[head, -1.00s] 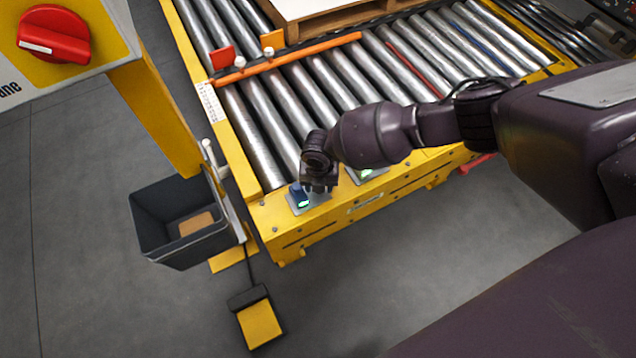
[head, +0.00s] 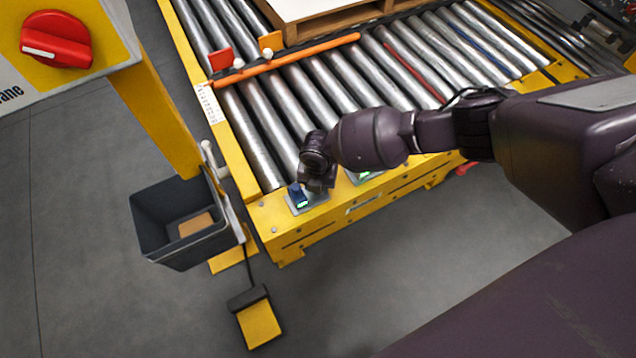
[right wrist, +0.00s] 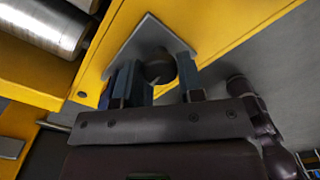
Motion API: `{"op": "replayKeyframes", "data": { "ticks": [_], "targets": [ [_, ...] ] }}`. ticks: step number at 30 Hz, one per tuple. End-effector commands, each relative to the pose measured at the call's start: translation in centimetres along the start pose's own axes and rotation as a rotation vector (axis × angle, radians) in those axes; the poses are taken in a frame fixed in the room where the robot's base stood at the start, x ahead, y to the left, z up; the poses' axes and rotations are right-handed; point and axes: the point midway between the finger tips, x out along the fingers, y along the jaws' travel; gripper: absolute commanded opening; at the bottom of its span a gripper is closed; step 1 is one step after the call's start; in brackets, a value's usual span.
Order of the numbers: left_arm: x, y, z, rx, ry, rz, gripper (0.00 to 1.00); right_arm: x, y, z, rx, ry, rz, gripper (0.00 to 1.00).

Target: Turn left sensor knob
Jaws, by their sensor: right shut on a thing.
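The left sensor knob (right wrist: 158,68) is a dark, rounded knob on a grey plate at the corner of the yellow conveyor frame. In the right wrist view it sits between the two blue-grey fingers of my right gripper (right wrist: 157,80), which is shut on it. In the head view my right gripper (head: 307,190) is down at the left sensor plate (head: 317,200), beside a small green light, and hides the knob. My left gripper is in neither view.
A second plate with a green light (head: 366,175) lies to the right, partly behind my arm. Rollers (head: 262,140) and an orange bar (head: 290,62) are behind. A grey bin (head: 165,245), a yellow pedal (head: 259,325) and a red switch (head: 57,40) are left.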

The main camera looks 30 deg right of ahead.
Motion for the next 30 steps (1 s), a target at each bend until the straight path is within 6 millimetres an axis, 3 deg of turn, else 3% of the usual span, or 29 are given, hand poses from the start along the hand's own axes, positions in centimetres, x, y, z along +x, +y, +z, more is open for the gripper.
{"op": "replayKeyframes", "data": {
  "ticks": [30],
  "targets": [
    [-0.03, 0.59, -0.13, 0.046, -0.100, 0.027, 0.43, -0.09, 0.07, -0.21, 0.952, 0.004, -0.001, 0.12]
  ]
}}
